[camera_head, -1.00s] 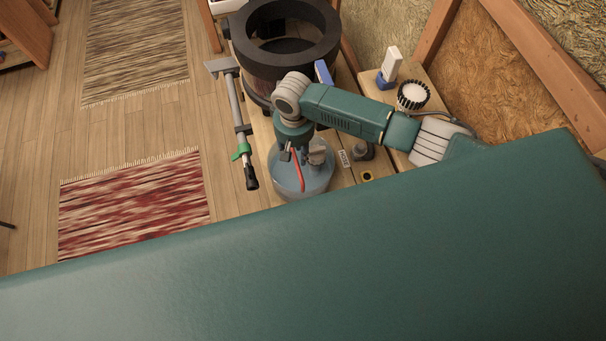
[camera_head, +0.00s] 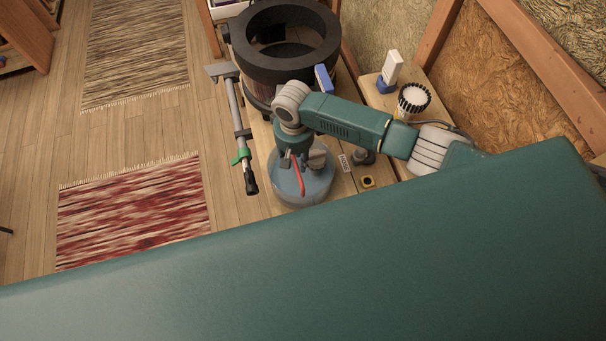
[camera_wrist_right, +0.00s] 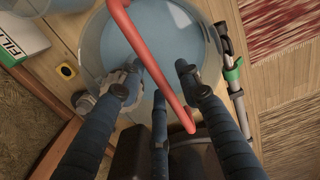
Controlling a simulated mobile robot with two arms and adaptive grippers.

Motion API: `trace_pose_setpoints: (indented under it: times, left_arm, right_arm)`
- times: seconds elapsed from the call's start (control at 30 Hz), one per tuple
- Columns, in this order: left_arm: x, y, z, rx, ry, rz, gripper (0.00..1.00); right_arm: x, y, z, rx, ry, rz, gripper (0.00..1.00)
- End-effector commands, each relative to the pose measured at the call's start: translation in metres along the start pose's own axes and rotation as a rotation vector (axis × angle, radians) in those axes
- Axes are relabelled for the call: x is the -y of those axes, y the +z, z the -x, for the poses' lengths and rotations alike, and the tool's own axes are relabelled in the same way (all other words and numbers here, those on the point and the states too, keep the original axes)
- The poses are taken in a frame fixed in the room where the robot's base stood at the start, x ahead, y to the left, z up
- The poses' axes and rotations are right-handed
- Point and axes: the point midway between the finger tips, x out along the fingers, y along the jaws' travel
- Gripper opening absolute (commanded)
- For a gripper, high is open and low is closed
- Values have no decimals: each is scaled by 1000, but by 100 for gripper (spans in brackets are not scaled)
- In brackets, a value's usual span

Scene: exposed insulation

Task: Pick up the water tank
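The water tank (camera_head: 312,189) is a clear, bluish round vessel with a red handle (camera_head: 299,176), standing on the wooden bench. My right gripper (camera_head: 302,160) is directly above it, pointing down. In the right wrist view, the tank (camera_wrist_right: 164,38) lies under the dark fingers of my right gripper (camera_wrist_right: 160,68). The fingers are spread, and the red handle (camera_wrist_right: 151,62) runs through the space between them. The gripper is open; I cannot tell whether a finger touches the handle. My left gripper is out of view.
A large black ring-shaped vessel (camera_head: 247,62) stands behind the tank. Rugs (camera_head: 135,212) lie on the floor.

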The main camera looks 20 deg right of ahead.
Motion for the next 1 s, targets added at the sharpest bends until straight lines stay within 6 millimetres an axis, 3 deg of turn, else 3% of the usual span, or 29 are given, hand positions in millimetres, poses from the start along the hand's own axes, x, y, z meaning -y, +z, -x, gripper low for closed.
trace_pose_setpoints:
  times: [0.13, 0.3, 0.9, 1.0]
  left_arm:
    - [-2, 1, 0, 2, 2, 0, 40]
    - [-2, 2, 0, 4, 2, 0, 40]
    - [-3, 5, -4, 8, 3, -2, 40]
    - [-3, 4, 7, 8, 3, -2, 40]
  right_arm:
    - [0, 0, 0, 0, 0, 0, 32]
    - [0, 0, 0, 1, 0, 0, 0]
    - [2, -4, 8, -7, -5, 2, 0]
    - [2, -3, 18, -5, -6, 1, 0]
